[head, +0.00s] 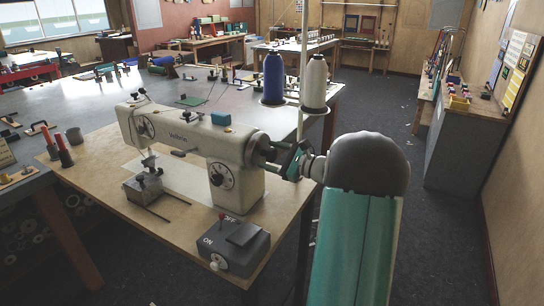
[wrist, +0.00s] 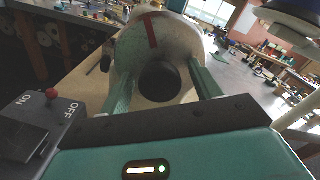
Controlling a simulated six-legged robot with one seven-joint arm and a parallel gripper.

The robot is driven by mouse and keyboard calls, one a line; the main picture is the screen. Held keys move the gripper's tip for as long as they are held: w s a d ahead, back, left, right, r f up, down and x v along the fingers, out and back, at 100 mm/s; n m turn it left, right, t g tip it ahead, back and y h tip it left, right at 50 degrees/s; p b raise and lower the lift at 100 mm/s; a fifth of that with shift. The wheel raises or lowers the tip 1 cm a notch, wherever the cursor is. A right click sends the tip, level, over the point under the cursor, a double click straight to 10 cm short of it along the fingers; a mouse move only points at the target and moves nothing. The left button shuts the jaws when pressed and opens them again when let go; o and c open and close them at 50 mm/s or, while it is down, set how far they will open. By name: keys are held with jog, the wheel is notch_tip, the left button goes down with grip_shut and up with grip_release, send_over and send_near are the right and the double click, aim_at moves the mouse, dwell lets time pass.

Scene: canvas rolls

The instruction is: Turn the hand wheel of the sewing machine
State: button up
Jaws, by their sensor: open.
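The cream sewing machine (head: 190,135) stands on a wooden table top. Its hand wheel (head: 257,148) is at the machine's right end, partly hidden by my gripper (head: 277,160). In the wrist view the hand wheel (wrist: 183,42) is a pale round face with a red stripe and a dark round hub (wrist: 160,82). My gripper (wrist: 158,72) is open, with one teal finger on each side of the hub. I cannot tell whether the fingers touch the wheel.
Blue (head: 273,78) and white (head: 314,82) thread cones stand behind the gripper. A metal block (head: 143,187) lies under the needle.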

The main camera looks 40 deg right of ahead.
jog(key=shift+s, duration=0.1)
jog(key=v, duration=1.3)
jog(key=shift+s, duration=0.3)
jog(key=shift+s+r, duration=0.1)
jog(key=shift+s, duration=0.1)
